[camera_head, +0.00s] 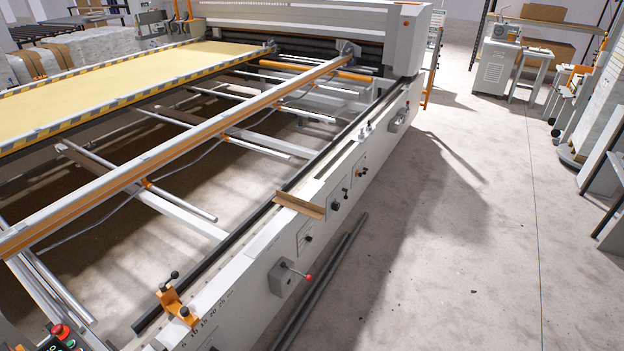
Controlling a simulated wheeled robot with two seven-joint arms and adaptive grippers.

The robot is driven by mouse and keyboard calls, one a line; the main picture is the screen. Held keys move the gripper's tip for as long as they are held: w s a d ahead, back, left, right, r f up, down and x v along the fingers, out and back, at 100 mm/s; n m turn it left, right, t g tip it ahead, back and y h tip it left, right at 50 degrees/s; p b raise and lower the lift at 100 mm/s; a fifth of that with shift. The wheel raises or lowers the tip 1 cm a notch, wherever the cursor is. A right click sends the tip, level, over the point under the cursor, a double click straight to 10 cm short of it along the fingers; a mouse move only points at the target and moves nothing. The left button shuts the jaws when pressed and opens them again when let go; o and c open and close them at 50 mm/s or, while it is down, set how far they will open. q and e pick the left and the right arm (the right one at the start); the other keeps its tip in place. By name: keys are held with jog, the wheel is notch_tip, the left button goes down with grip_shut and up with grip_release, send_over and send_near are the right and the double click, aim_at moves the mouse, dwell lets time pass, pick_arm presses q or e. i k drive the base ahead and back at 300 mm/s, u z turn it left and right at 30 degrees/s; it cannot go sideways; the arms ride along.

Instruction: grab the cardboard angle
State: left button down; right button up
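The cardboard angle (300,205) is a short brown L-shaped strip. It lies on the top edge of the long white machine rail (262,240), near the middle of the view, with its right end reaching the rail's outer side. Nothing touches it from above. Neither of my grippers shows in this view.
An orange clamp with black knobs (177,304) stands on the rail's near end. A red-knobbed lever box (287,278) juts from its side. Dark pipes (322,282) lie on the floor alongside. The floor (450,240) to the right is open.

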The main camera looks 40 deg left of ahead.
aim_at(314, 211)
jog(key=u, duration=0.95)
jog(key=i, duration=1.2)
jog(key=u, duration=1.05)
